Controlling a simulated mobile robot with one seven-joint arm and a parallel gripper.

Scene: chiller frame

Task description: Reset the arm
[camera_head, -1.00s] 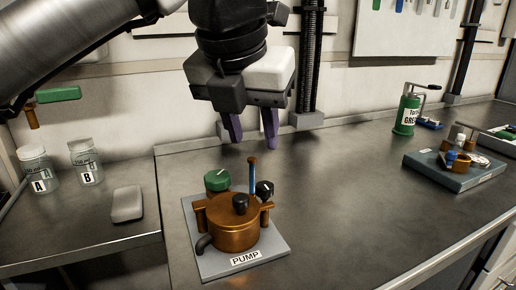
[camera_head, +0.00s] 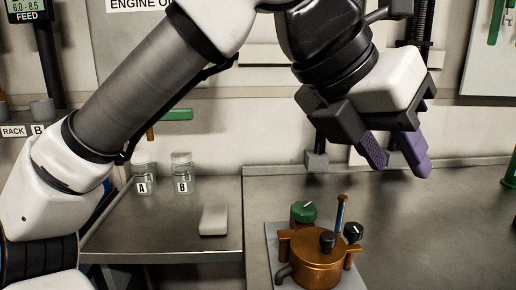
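My gripper (camera_head: 396,158) is in the upper right of the head view, tilted, with two purple fingers. The fingers are apart with a gap between them, and nothing shows between them. It is above and to the right of the copper pump (camera_head: 318,256), not touching it. The pump stands on a grey plate (camera_head: 349,281), partly cut off by the bottom edge. It has a green knob (camera_head: 303,212), black knobs (camera_head: 353,232) and a thin upright blue and copper stick (camera_head: 340,212). My arm spans the upper left of the view.
Glass jars A (camera_head: 143,178) and B (camera_head: 182,174) stand on the lower left counter, with a grey block (camera_head: 214,220) nearby. A green-handled valve (camera_head: 176,114) is on the wall. A green can (camera_head: 510,172) is at the right edge. The counter (camera_head: 440,225) right of the pump is clear.

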